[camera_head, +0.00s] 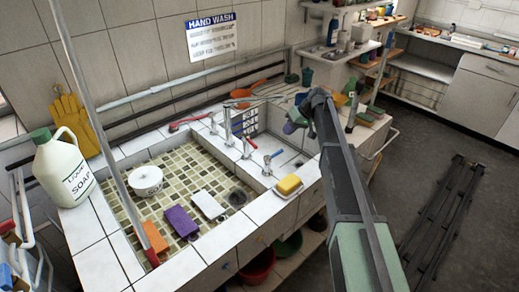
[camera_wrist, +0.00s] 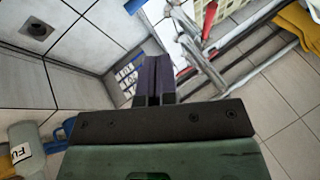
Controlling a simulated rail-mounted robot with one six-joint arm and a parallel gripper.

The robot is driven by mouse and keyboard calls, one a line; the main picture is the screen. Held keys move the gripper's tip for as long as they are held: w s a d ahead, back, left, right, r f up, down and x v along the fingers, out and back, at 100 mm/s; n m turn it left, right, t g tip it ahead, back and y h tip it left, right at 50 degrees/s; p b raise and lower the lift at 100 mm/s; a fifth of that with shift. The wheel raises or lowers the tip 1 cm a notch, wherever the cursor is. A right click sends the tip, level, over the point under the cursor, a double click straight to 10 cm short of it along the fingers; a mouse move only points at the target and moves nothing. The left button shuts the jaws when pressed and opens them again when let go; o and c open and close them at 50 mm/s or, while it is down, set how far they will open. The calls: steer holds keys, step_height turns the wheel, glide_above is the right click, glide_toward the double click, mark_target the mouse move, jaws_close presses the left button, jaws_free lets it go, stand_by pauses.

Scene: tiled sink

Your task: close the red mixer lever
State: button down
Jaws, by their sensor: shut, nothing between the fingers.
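The red mixer lever (camera_head: 188,122) sits on a chrome tap at the back rim of the tiled sink. It points left from its tap. In the wrist view a red lever (camera_wrist: 209,19) shows near the top, to the right of my fingers. My gripper (camera_head: 289,128) is over the right-hand basin, well to the right of the red lever and apart from it. In the wrist view my gripper's dark fingers (camera_wrist: 152,80) are together with nothing between them.
A blue lever (camera_head: 273,155) is on a tap between the basins. A yellow sponge (camera_head: 289,184) lies on the front rim. The left basin holds a white round tub (camera_head: 146,180), a purple block (camera_head: 181,221) and other items. A soap jug (camera_head: 63,168) stands on the left rim.

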mark_target(250, 141)
steer(key=a+f+n+b, duration=0.1)
steer(key=a+f+b, duration=0.1)
steer(key=a, duration=0.3)
steer(key=a+f+n+y+b, duration=0.1)
steer(key=a+f+b, duration=0.2)
steer(key=a, duration=0.3)
steer(key=shift+w+f+b, duration=0.2)
steer(key=shift+f+b, duration=0.05)
steer(key=shift+b, duration=0.6)
steer(key=shift+s+d+t, duration=0.1)
steer(key=shift+s+t, duration=0.05)
steer(key=shift+t, duration=0.15)
